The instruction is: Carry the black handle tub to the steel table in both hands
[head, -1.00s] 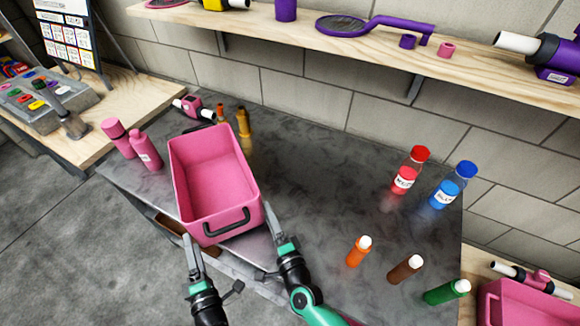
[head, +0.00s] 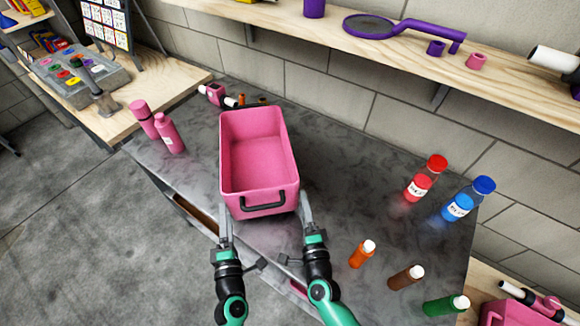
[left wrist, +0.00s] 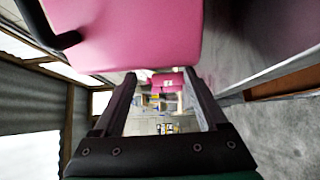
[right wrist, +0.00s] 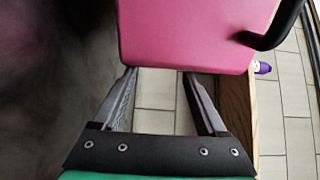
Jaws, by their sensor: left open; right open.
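The pink tub with black handles (head: 258,165) stands upright on the steel table (head: 350,190), near its front edge. My right gripper (head: 307,210) is at the near right corner, also open and empty in the right wrist view (right wrist: 160,75). The tub's pink wall is just beyond both pairs of fingertips; I cannot tell if they touch it.
Pink bottles (head: 168,135) stand left of the tub, and small amber bottles (head: 262,99) are partly hidden behind it. Red (head: 418,186) and blue (head: 457,207) bottles and several small bottles (head: 361,254) stand at the right. A wooden shelf (head: 400,70) overhangs the back. Mid-table is clear.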

